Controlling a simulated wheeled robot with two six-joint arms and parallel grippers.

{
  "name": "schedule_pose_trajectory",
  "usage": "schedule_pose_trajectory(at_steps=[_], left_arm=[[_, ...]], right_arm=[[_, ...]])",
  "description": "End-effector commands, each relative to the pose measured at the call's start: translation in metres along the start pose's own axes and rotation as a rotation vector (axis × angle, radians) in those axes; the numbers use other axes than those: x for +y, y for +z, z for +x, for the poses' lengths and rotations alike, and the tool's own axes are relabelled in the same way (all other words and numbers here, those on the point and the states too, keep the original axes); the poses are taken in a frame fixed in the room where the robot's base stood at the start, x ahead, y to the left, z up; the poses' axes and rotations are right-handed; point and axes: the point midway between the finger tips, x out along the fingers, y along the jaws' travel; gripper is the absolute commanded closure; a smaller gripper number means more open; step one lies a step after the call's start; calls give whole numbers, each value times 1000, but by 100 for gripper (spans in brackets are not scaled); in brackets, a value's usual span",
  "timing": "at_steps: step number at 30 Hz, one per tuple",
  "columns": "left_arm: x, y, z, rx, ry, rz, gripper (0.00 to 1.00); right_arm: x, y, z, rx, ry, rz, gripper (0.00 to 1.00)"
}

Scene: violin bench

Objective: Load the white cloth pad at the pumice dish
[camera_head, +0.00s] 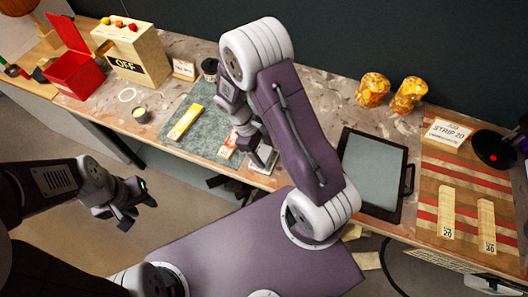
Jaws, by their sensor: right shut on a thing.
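My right gripper (252,146) points down over the front edge of the bench, near the right end of the grey-green mat. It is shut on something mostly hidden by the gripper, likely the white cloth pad. A pale, grey-white piece (264,159) shows right at its fingertips; I cannot tell whether it is the pad or a dish. A small card with orange and white marks (228,146) lies just left of the gripper. I cannot clearly make out the pumice dish. My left gripper (138,203) is open and empty, over the floor in front of the bench.
A yellow block (186,122) lies on the mat (203,140). A small dark cup (140,114), a red bin (73,75) and an OFF box (133,52) stand at left. At right are amber lumps (373,90), a dark-framed tray (369,170) and a striped board (468,188).

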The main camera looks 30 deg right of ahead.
Motion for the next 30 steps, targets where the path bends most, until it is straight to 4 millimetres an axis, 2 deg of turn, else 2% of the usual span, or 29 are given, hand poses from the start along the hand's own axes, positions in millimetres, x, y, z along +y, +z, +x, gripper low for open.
schedule_pose_trajectory(at_steps=[30], left_arm=[[0,1,7,0,0,0,64]], right_arm=[[0,-4,10,0,0,0,70]])
